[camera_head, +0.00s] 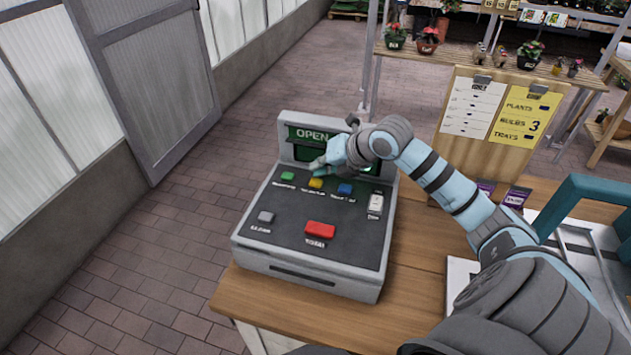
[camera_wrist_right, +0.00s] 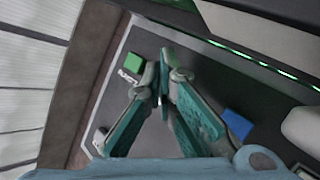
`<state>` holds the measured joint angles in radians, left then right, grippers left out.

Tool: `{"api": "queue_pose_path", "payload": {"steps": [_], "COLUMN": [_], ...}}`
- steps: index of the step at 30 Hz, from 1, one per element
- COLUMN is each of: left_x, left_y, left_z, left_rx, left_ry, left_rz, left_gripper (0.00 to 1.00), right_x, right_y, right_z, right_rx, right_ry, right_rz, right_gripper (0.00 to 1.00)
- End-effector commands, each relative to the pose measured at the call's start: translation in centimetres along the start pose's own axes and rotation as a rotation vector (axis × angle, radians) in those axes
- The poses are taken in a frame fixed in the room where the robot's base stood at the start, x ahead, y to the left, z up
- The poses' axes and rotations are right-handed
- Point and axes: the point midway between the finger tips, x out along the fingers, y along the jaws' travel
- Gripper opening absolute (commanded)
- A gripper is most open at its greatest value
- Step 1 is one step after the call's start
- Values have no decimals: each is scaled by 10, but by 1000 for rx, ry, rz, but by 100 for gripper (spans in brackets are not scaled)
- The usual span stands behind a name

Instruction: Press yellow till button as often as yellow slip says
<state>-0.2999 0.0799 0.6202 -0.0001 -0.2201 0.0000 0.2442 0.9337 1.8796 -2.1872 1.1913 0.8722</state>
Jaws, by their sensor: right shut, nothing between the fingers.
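The grey till (camera_head: 312,215) stands on the wooden counter with a green sign reading OPEN. The yellow button (camera_head: 316,183) is in its back row, between the green button (camera_head: 287,176) and the blue button (camera_head: 345,189). My right gripper (camera_head: 318,168) is shut and empty, its tips just over or at the yellow button; I cannot tell whether they touch. In the wrist view, its fingers (camera_wrist_right: 163,85) hide the yellow button. The yellow slip (camera_head: 523,115) lists plants, bulbs and trays, with a large 3 at its right. My left gripper is out of view.
A red button (camera_head: 320,230), a grey button (camera_head: 266,217) and a white switch (camera_head: 376,203) are also on the till. A white slip (camera_head: 473,107) hangs beside the yellow one on a wooden board (camera_head: 453,149). A teal-handled item (camera_head: 572,205) stands at right.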

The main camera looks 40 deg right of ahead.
Motion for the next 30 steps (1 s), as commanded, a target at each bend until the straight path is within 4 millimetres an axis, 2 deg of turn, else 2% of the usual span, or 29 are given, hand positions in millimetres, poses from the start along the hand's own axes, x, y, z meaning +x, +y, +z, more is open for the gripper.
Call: {"api": "queue_pose_path", "payload": {"steps": [30], "left_x": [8], "left_y": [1], "left_z": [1], "left_rx": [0], "left_ry": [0], "left_rz": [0], "left_gripper": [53], "right_x": [7], "right_y": [-4], "right_z": [-4], "right_rx": [0], "right_ry": [0], "right_rz": [0], "right_gripper": [0]}}
